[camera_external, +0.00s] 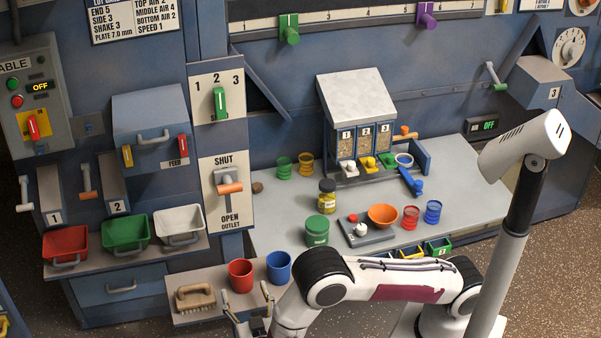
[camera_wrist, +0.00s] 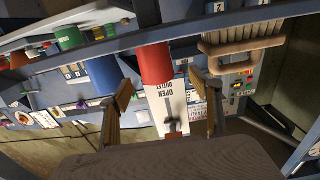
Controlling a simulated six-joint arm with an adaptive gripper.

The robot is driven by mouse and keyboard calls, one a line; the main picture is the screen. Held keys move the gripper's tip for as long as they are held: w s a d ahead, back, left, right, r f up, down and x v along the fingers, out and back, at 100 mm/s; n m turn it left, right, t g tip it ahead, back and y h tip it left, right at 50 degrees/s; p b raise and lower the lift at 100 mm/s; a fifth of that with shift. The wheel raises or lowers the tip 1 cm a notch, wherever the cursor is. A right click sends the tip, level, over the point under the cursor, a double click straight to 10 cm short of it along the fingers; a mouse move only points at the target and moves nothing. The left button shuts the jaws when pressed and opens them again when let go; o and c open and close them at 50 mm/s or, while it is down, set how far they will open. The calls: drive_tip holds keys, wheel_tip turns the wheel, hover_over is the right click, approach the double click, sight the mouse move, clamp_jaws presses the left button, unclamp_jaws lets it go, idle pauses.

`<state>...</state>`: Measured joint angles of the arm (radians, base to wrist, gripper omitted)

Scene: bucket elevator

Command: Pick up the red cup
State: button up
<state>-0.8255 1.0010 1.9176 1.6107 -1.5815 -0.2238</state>
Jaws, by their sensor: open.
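The red cup (camera_external: 241,276) stands upright on the low front shelf, between a brush and a blue cup (camera_external: 279,267). My gripper (camera_external: 247,300) is at the front edge of this shelf, just in front of the red cup, with its fingers spread and nothing between them in that view. In the wrist view, the red cup (camera_wrist: 155,64) appears upside down, ahead of and roughly centred between the two open fingers (camera_wrist: 160,88). I cannot tell the exact gap between fingertips and cup. The blue cup (camera_wrist: 103,74) is left of it there.
The brush (camera_external: 195,297) lies left of the red cup; it also shows in the wrist view (camera_wrist: 240,45). Red, green and white bins (camera_external: 180,224) stand on a ledge behind left. The workbench (camera_external: 285,226) behind right holds jars and small cups. An outlet lever (camera_external: 229,187) is above.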

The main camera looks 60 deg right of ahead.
sight(244, 281)
drive_tip(key=shift+w, duration=0.1)
drive_tip(key=shift+x, duration=1.25)
drive_tip(key=shift+w+d+r, duration=0.1)
drive_tip(key=shift+w+d, duration=0.35)
drive_tip(key=shift+d, duration=0.3)
drive_tip(key=shift+w+d, duration=0.4)
drive_tip(key=shift+d, duration=0.35)
drive_tip(key=shift+x, duration=0.95)
drive_tip(key=c, duration=1.2)
